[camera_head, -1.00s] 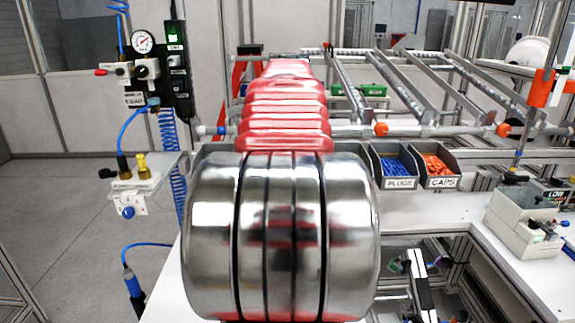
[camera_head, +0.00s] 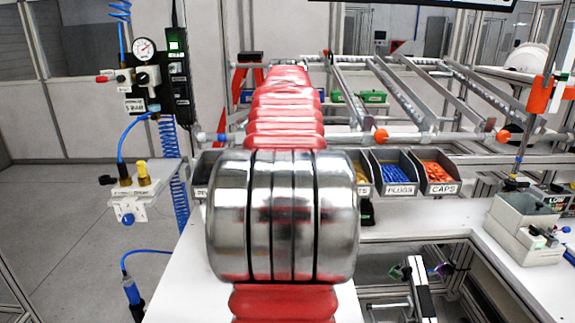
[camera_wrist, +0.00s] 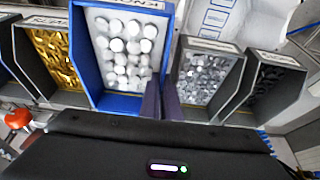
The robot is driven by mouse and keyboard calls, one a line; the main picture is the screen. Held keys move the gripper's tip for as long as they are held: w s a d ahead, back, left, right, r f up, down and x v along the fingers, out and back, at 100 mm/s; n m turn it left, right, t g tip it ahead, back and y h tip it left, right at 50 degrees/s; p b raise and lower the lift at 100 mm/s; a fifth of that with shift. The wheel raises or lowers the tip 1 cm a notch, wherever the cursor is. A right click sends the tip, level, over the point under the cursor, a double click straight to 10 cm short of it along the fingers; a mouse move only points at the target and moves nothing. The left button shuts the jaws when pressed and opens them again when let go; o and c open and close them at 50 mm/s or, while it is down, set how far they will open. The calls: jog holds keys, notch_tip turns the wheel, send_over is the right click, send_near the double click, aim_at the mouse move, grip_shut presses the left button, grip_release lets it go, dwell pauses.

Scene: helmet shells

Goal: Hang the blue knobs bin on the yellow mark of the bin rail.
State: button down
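The blue knobs bin (camera_wrist: 89,72) shows in the wrist view, filled with white round knobs (camera_wrist: 125,48); its upside-down label is at the top edge. My gripper (camera_wrist: 162,84) has its two dark fingers close together at the bin's right wall, one on each side, and looks shut on that wall. Whether the bin is clear of its support cannot be told. In the head view my own arm hides the blue bin and the gripper. The yellow mark of the rail cannot be made out in either view.
In the wrist view, a grey bin of gold parts (camera_wrist: 52,57) stands left of the blue bin and a grey bin of silvery parts (camera_wrist: 207,78) right of it. In the head view, the plugs bin (camera_head: 396,172) and caps bin (camera_head: 437,172) stand right of my arm.

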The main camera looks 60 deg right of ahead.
jog(key=shift+w+d, duration=0.4)
jog(key=shift+d, duration=0.35)
jog(key=shift+w+d, duration=0.35)
jog(key=shift+d, duration=0.4)
jog(key=shift+w+d, duration=0.4)
jog(key=shift+d, duration=0.35)
jog(key=shift+f, duration=1.05)
jog(key=shift+f, duration=0.1)
jog(key=c, duration=1.9)
grip_release()
jog(key=v, duration=1.3)
jog(key=shift+s+a+r, duration=0.1)
jog(key=shift+a+r, duration=0.05)
jog(key=shift+r, duration=0.2)
jog(key=shift+a, duration=0.1)
